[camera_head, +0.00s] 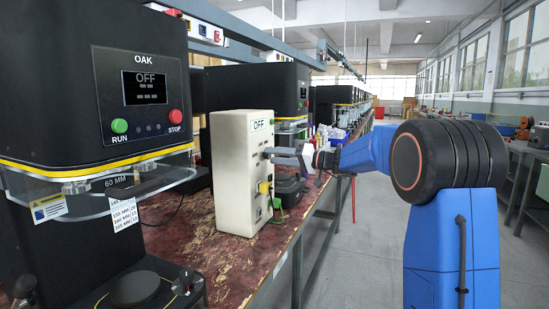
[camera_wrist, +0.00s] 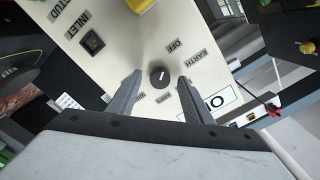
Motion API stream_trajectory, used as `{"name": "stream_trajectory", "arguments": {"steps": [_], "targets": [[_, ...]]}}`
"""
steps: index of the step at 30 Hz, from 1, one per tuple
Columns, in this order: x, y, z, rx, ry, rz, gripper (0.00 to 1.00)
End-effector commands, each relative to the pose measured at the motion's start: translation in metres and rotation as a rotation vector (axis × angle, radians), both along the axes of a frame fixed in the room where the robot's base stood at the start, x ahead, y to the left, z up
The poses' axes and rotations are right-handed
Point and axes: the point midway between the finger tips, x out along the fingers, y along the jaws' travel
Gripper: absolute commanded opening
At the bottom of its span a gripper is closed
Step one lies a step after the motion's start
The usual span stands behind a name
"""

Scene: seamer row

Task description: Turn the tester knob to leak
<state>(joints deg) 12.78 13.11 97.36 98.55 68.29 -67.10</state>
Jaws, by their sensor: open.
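The tester (camera_head: 229,185) is an upright cream box on the bench, with a small display reading OFF. In the wrist view its panel (camera_wrist: 120,50) fills the upper middle. The round black knob (camera_wrist: 159,77) has a white pointer mark directed up towards the OFF label (camera_wrist: 175,46). An EARTH label (camera_wrist: 197,59) sits to its right; smaller labels below it are too small to read surely. My gripper (camera_wrist: 160,80) is open, with one finger on each side of the knob and gaps showing. In the head view my gripper (camera_head: 280,156) is at the panel and hides the knob.
A black OAK machine (camera_head: 60,100) with a clear guard stands at left. More machines and bench clutter extend behind. The aisle at right is open.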

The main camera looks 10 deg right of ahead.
Motion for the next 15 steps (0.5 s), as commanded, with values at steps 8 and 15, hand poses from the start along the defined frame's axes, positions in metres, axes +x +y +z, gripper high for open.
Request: {"name": "stream_trajectory", "arguments": {"steps": [8, 15], "targets": [[0.0037, 0.0058, -0.0001, 0.0, 0.0, 0.0, 0.46], [0.0036, 0.0055, -0.0002, 0.0, 0.0, 0.0, 0.2]]}}
